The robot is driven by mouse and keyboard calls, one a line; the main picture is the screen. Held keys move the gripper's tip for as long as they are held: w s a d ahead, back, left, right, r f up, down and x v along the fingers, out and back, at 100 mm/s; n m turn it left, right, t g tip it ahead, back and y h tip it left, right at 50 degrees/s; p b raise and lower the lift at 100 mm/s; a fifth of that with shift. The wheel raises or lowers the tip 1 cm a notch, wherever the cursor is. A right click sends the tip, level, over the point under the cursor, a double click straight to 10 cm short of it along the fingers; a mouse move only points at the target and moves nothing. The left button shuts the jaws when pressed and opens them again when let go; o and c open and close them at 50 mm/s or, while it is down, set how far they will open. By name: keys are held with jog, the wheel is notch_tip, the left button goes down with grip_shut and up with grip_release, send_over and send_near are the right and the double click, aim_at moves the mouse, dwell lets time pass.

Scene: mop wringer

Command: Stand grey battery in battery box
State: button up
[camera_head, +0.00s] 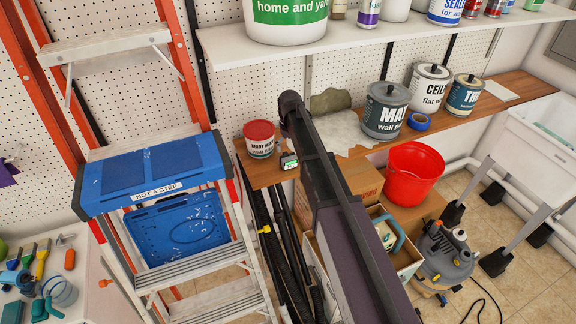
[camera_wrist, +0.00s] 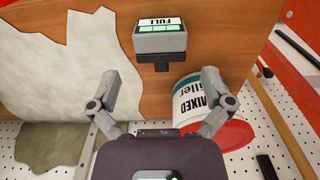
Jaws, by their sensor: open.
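A small grey block with a white "FULL" label and green bars, which looks like the grey battery (camera_wrist: 159,42), stands on the wooden shelf in the wrist view, with a black part at its lower end. In the head view it sits at the shelf's left front (camera_head: 289,161), beside my arm. My gripper (camera_wrist: 160,80) is open and empty. Its two fingers are spread wide, and the block is beyond the fingertips, between their lines. In the head view my arm hides the gripper. I cannot pick out a battery box in either view.
A red-lidded filler tub (camera_head: 260,139) stands close to the block; it is near the right finger in the wrist view (camera_wrist: 196,100). Paint cans (camera_head: 385,110) stand farther right on the wooden shelf (camera_head: 352,150). A stepladder (camera_head: 150,175) is at left. A red bucket (camera_head: 411,173) is below.

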aim_at(290, 158)
jog(key=shift+f+b, duration=0.95)
jog(key=shift+f, duration=0.25)
jog(key=shift+f, duration=0.15)
jog(key=shift+s+f+b, duration=0.15)
jog(key=shift+f+b, duration=2.35)
jog(key=shift+b, duration=0.1)
jog(key=c, duration=1)
jog(key=shift+r, duration=0.25)
